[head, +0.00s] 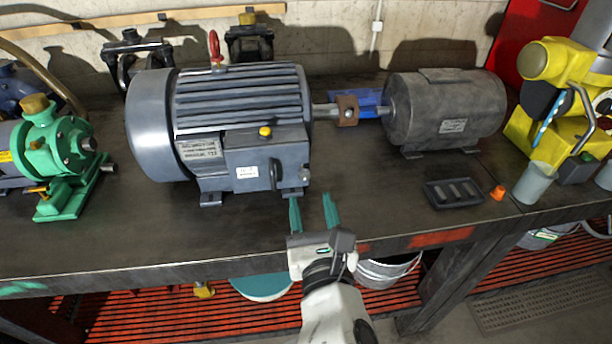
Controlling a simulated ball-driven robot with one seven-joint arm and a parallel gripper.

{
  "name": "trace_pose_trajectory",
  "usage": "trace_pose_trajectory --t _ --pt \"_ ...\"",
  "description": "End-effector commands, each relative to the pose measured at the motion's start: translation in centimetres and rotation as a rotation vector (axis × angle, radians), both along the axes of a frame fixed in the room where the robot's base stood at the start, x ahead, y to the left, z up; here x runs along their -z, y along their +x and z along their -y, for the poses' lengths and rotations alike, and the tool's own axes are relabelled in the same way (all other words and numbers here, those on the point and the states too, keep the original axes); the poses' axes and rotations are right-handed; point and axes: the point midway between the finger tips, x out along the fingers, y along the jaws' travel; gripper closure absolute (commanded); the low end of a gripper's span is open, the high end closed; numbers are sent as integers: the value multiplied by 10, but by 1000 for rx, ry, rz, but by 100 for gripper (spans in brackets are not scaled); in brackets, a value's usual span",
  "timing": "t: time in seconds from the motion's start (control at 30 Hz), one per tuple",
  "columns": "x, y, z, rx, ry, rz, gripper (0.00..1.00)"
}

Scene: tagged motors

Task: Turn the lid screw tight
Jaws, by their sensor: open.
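A large blue-grey motor (240,105) stands on the dark bench. Its terminal box (255,160) faces me, and a yellow screw head (265,132) sits on top of the box, apparently the lid screw. Whether the screw is tight cannot be told at this size. My gripper (311,199) reaches over the bench's front edge, with its two teal fingers apart and nothing between them. It is in front and to the right of the terminal box, clear of the yellow screw.
A green pump (65,155) is left, a yellow machine (565,95) right. A black tray (453,193) lies front right. The bench front is mostly clear.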

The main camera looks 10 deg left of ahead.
Motion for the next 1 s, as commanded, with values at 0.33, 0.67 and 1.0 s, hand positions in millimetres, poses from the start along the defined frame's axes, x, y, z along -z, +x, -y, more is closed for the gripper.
trace_pose_trajectory --t 0.33,0.67,1.0 --pt "0 55 -16 1 1 0 52" --pt "0 68 -19 0 2 -2 52" --pt "0 68 -19 1 2 -1 70"
